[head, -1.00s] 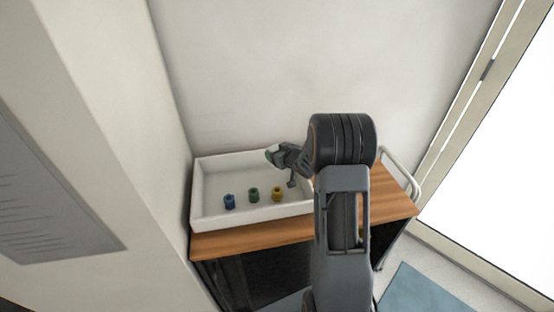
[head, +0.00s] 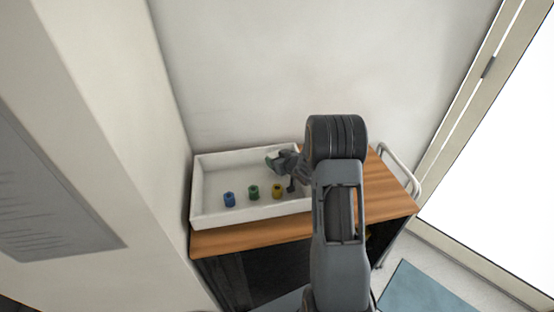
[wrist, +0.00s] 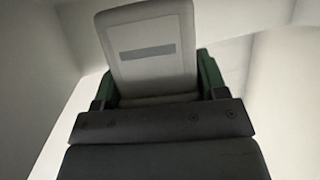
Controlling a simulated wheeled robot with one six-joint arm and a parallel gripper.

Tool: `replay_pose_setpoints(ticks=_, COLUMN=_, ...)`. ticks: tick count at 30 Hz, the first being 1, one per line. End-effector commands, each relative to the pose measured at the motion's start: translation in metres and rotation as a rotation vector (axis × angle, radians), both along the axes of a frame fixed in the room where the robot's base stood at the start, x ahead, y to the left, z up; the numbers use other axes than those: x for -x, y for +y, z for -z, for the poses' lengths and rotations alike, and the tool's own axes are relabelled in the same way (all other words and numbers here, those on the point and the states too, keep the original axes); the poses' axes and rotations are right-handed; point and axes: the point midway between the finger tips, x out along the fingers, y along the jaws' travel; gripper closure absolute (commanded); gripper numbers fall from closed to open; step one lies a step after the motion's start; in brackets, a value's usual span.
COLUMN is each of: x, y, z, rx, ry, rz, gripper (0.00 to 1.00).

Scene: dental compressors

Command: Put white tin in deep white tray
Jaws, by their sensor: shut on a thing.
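The white tin (wrist: 150,50), with a grey band on its pale face, is between the green-padded fingers of my gripper (wrist: 155,85) in the wrist view. My gripper is shut on it. In the head view my gripper (head: 277,161) is over the back right part of the deep white tray (head: 250,217). The tin cannot be made out there against the pale tray. I cannot tell whether the tin touches the tray floor.
A blue item (head: 229,199), a green item (head: 253,192) and a yellow item (head: 277,191) stand in a row inside the tray. The tray rests on a wooden-topped cart (head: 385,205) against the wall. The tray's left and back-left floor is clear.

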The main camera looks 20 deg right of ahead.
Motion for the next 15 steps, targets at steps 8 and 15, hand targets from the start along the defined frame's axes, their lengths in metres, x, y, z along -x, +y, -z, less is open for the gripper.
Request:
replay_pose_setpoints(ticks=8, x=0.0000, y=-0.0001, z=0.0005, rx=0.000, ry=0.000, rz=0.000, gripper=0.20)
replay_pose_setpoints(ticks=15, x=0.0000, y=-0.0001, z=0.0004, rx=0.000, ry=0.000, rz=0.000, gripper=0.09)
